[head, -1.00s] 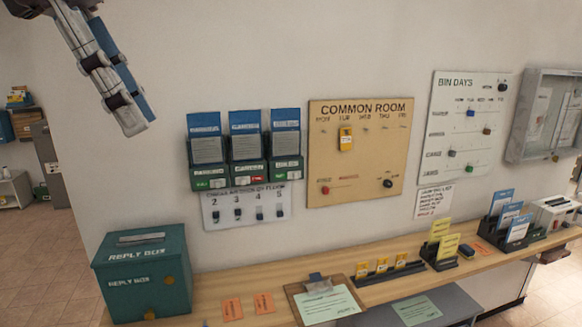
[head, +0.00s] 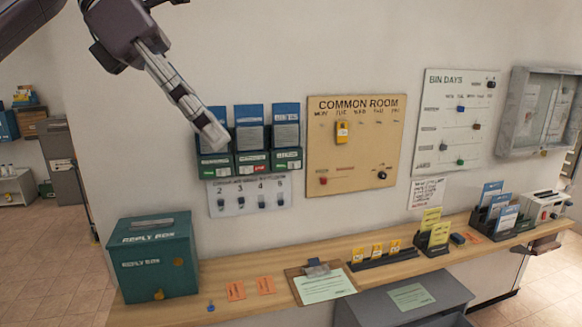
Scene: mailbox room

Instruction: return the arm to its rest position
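My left arm comes in from the top left. Its gripper (head: 212,138) points down and to the right, in front of the wall. Its long grey fingers are seen nearly side-on and overlap, so I cannot tell whether they are open or shut. No held object can be made out. The fingertips cover part of the leftmost blue-and-green leaflet pocket (head: 215,165). I cannot tell how far they are from it. My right gripper is not in view.
A wooden counter (head: 225,270) runs along the wall, with a green reply box (head: 152,258), a clipboard (head: 325,287) and card racks (head: 385,259). The common room board (head: 355,160) and bin days board (head: 435,110) hang above. Open floor (head: 40,270) lies left.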

